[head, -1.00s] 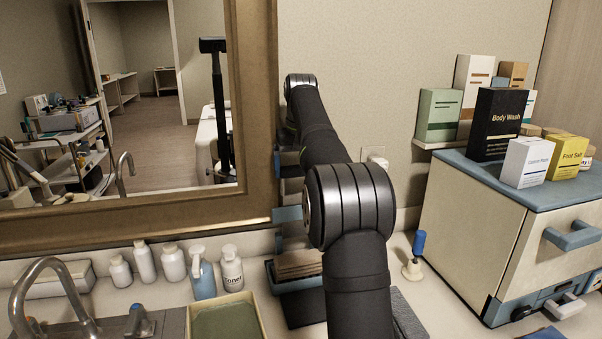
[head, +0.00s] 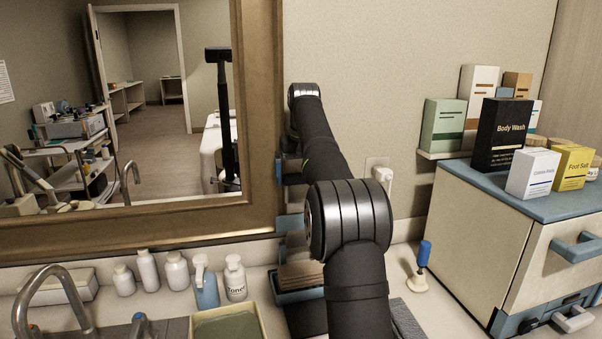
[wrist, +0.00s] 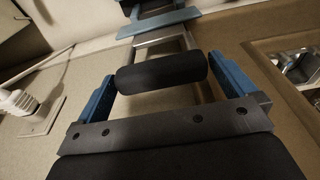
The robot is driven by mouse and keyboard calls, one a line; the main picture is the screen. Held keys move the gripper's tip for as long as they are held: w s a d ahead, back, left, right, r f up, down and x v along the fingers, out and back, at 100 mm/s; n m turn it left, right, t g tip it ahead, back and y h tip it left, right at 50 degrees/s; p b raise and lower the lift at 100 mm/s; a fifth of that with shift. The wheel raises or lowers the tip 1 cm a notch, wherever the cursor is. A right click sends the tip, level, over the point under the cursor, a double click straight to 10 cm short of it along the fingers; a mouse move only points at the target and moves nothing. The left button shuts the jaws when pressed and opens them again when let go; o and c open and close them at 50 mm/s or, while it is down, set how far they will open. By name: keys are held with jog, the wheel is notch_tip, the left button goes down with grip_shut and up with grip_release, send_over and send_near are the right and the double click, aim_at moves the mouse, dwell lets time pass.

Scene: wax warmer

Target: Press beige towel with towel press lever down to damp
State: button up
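The towel press stands behind my arm in the head view, with a blue upright (head: 291,222). At its blue base lies a brownish, layered flat piece (head: 298,270), perhaps the beige towel; my arm partly hides it. In the wrist view, the lever's black cylindrical handle (wrist: 163,74) on a metal frame (wrist: 160,43) lies crosswise between the blue fingers of my gripper (wrist: 160,68). The fingers are wide apart, near the handle's ends; I cannot tell whether they touch it.
A blue-handled tool (head: 422,262) stands right of my arm. A cabinet (head: 500,235) with boxes on top is further right. Several bottles (head: 180,272), a tray (head: 228,328) and a tap (head: 55,285) are left. A framed mirror (head: 262,130) hangs behind; a wall plug (head: 380,172) is near.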

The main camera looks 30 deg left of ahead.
jog(key=shift+r, duration=0.15)
jog(key=shift+s+d+r, duration=0.15)
jog(key=shift+r, duration=1.05)
jog(key=shift+s+d+r, duration=0.15)
jog(key=shift+r, duration=1)
jog(key=shift+s+d+r, duration=0.15)
jog(key=shift+r, duration=1.05)
jog(key=shift+w+a+f, duration=0.15)
jog(key=shift+f, duration=1.05)
jog(key=shift+w+a+f, duration=0.1)
jog(key=shift+f, duration=1.1)
jog(key=shift+w+a+f, duration=0.15)
jog(key=shift+f, duration=1.05)
jog(key=shift+s+d+f, duration=0.15)
